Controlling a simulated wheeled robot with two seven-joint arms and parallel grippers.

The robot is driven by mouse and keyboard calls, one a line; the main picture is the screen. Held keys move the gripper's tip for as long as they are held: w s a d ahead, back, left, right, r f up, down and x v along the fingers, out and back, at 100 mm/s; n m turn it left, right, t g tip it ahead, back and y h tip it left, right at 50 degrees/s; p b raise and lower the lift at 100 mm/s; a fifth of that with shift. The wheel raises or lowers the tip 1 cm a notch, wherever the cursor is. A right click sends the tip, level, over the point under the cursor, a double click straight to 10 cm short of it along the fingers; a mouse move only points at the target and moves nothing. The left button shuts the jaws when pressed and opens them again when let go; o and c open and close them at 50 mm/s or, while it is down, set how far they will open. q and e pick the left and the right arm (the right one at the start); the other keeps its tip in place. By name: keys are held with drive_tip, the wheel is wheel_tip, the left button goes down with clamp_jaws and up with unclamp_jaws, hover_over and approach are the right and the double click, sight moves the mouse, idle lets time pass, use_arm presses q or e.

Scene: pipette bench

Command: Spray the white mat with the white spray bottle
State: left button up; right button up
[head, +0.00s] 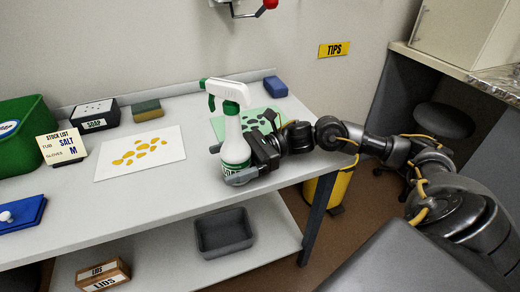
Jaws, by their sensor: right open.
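The white spray bottle (234,137) stands upright near the front edge of the bench, with a green-and-white trigger head and a green band near its base. My right gripper (230,163) reaches in from the right at the bottle's lower body. Its jaws are open, one finger on the far side and one on the near side of the bottle. Whether they touch it I cannot tell. The white mat (112,173) lies flat to the left of the bottle, with several yellow spots on it. My left gripper is out of view.
A green mat (220,124) with dark spots lies behind the bottle, partly hidden. A blue block (275,87), a sponge (147,111), a soap box (97,114) and a stock list card (62,145) stand further back. A green bin (22,150) is at left. Bench front is clear between mat and bottle.

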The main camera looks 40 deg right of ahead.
drive_tip(key=d, duration=0.3)
drive_tip(key=s+d+b, duration=0.1)
drive_tip(key=d, duration=0.5)
drive_tip(key=shift+s+b, duration=0.25)
drive_tip(key=shift+b, duration=0.1)
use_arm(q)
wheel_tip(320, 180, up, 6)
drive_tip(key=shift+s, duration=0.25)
use_arm(e)
drive_tip(key=shift+s+d+r, duration=0.15)
drive_tip(key=shift+d, duration=0.7)
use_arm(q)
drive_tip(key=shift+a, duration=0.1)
